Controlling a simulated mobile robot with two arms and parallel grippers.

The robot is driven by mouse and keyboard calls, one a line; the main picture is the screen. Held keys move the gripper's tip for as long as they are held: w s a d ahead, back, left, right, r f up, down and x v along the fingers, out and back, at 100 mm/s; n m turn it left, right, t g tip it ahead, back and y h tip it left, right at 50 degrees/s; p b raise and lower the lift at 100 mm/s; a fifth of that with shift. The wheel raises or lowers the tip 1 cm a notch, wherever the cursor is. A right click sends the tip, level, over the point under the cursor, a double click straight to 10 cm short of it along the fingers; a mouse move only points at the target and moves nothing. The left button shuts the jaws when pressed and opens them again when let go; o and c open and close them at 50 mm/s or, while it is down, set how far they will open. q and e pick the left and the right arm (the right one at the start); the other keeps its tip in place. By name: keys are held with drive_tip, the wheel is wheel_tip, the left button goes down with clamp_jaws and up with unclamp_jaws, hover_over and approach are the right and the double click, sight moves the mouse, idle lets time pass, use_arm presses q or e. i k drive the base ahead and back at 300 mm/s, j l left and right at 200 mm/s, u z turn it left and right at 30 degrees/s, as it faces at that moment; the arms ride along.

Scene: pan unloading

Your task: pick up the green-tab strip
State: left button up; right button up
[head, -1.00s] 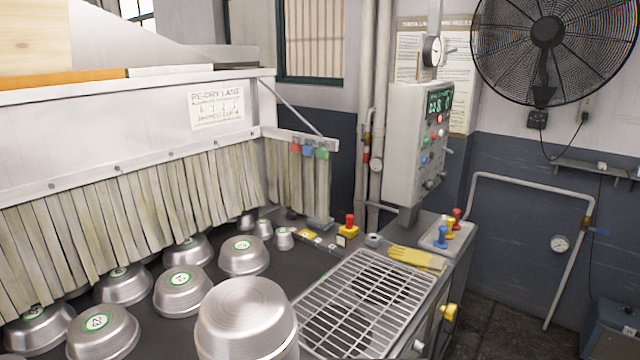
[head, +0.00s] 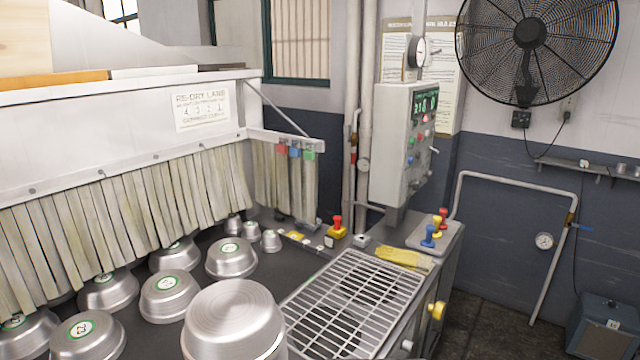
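The green-tab strip (head: 308,188) hangs at the right end of a short rail beside the machine, with a green tab (head: 309,154) at its top. A strip with a blue tab (head: 295,152) hangs just left of it, and one with a red tab (head: 282,149) left of that. The strips are pale, worn and hang close together, so their edges are hard to tell apart. Neither of my grippers shows in the head view.
Several metal pans with green labels stand on the dark surface; a large one (head: 234,318) is nearest. A wire rack (head: 352,305) lies to its right. A red-topped yellow stop button (head: 337,229) and a control box (head: 404,145) stand right of the strips.

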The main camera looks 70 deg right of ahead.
sight(309, 155)
drive_tip(key=l+z, duration=0.1)
drive_tip(key=z, duration=0.35)
drive_tip(key=l+z, duration=0.1)
drive_tip(key=z, duration=0.35)
drive_tip(key=l+z, duration=0.1)
drive_tip(key=z, duration=0.35)
drive_tip(key=l+z, duration=0.15)
drive_tip(key=z, duration=0.3)
